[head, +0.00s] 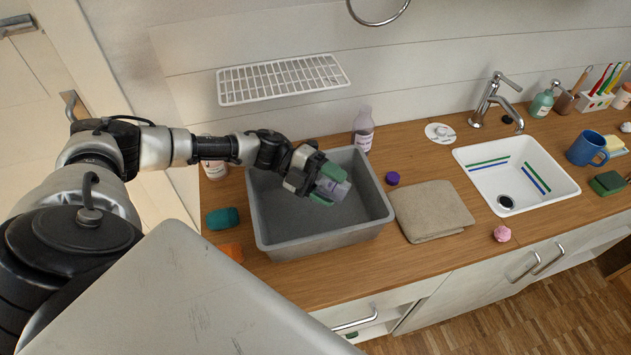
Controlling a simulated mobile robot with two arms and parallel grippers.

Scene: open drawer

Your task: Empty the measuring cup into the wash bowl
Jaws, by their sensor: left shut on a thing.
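The wash bowl is a grey rectangular tub (325,243) standing on the wooden counter. My left gripper (328,190) reaches in from the left and is over the inside of the tub. It is shut on a small, pale grey-violet, see-through vessel, which looks like the measuring cup (340,189). The green-tipped fingers hide part of the cup, and it seems tilted. I cannot tell what is in the cup, or whether anything is flowing from it. The visible tub floor looks bare. My right gripper is not in view.
A clear bottle (363,130) stands behind the tub's right back corner. A purple cap (392,178) and a folded beige cloth (432,210) lie right of it. A teal roll (222,218) lies left. A white sink (515,175) is farther right. A white wire rack (282,80) hangs above.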

